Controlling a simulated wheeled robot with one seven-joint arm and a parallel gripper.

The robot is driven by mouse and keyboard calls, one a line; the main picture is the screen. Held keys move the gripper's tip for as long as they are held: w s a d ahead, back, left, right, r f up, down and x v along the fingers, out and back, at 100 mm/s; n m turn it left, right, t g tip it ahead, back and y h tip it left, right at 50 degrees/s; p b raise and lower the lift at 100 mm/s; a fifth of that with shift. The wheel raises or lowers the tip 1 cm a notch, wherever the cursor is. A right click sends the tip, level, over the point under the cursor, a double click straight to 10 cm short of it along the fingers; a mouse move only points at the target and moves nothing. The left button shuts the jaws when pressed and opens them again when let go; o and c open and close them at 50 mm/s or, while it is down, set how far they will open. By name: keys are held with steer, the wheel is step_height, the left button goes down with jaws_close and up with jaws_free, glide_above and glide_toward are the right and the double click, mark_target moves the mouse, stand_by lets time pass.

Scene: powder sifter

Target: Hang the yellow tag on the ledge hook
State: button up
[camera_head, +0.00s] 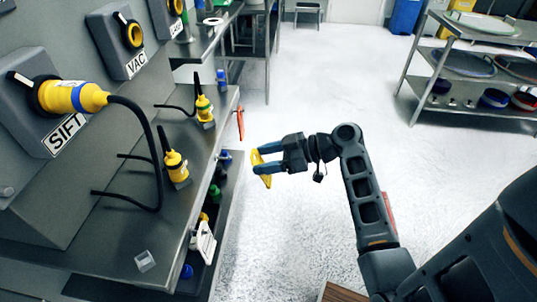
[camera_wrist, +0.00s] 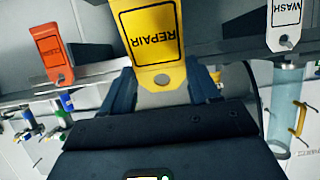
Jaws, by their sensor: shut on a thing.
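My gripper (camera_head: 260,160) is shut on the yellow tag (camera_head: 263,168), out over the floor just right of the steel counter's edge. In the wrist view the yellow tag (camera_wrist: 152,30) reads REPAIR upside down, with a round hole at its lower end, between the two fingers of my gripper (camera_wrist: 163,88). An orange-red tag (camera_wrist: 52,52) and a white WASH tag (camera_wrist: 284,28) hang to either side. In the head view the red tag (camera_head: 240,123) and a white tag (camera_head: 204,242) are at the counter edge. I cannot clearly make out a free hook.
The steel counter (camera_head: 115,262) fills the left, with yellow plugs and black cables (camera_head: 175,168) on it. A lower shelf with coloured bottles (camera_head: 214,193) is under its edge. The floor between is clear.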

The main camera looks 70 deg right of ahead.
steer(key=r+b+x, duration=0.1)
steer(key=x, duration=0.6)
steer(key=shift+w+a, duration=0.15)
steer(key=shift+w, duration=0.35)
stand_by(0.4)
stand_by(0.6)
steer(key=o, duration=1.1)
steer(key=shift+b+v, duration=0.45)
steer(key=shift+v, duration=3.4)
